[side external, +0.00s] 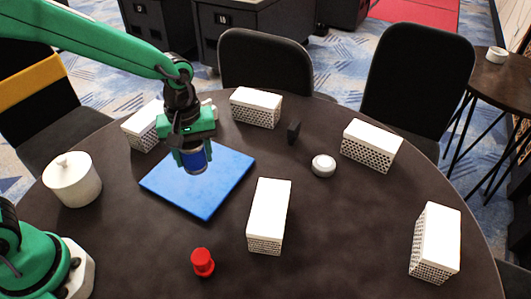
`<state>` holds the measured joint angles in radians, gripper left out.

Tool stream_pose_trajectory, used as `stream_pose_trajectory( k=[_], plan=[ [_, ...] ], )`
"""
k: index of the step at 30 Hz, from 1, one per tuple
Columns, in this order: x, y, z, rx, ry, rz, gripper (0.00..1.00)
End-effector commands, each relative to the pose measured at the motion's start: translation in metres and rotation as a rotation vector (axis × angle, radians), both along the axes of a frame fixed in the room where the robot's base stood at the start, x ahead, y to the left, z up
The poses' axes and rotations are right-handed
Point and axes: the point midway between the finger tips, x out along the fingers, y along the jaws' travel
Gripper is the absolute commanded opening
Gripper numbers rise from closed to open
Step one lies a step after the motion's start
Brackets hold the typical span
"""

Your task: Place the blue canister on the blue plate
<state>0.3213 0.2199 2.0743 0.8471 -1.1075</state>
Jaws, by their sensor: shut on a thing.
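The blue canister (195,161) is between the fingers of my gripper (192,150), over the blue plate (198,196). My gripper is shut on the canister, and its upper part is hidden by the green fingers. The canister looks close to upright, with a paler lower end. The blue plate is a flat square lying on the dark round table. The canister overlaps the far half of the plate in this view. I cannot tell whether its base touches the plate or hangs just above it.
A white lidded pot (72,182) stands left of the plate. A red canister (203,263) stands in front. White perforated boxes, one of them (268,215) right of the plate, a small white round object (323,166) and a black block (293,131) are spread around.

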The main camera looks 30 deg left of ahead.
Motion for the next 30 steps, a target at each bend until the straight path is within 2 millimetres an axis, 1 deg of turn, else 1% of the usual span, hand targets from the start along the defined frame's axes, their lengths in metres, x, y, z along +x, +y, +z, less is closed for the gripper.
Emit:
stream_pose_trajectory(
  k=[1,6,12,16,23,26,30],
  plan=[
    [0.006,0.007,-0.006,0.0,0.001,0.004,0.23],
    [0.024,0.028,-0.022,0.0,0.001,0.003,0.23],
    [0.039,0.045,-0.036,0.0,0.0,0.0,0.23],
    [0.043,0.049,-0.039,0.0,0.0,-0.001,0.23],
    [0.043,0.049,-0.042,0.0,0.0,-0.001,0.23],
    [0.042,0.049,-0.05,0.0,0.001,-0.001,0.23],
    [0.042,0.049,-0.066,0.001,0.004,-0.002,0.23]
  ],
)
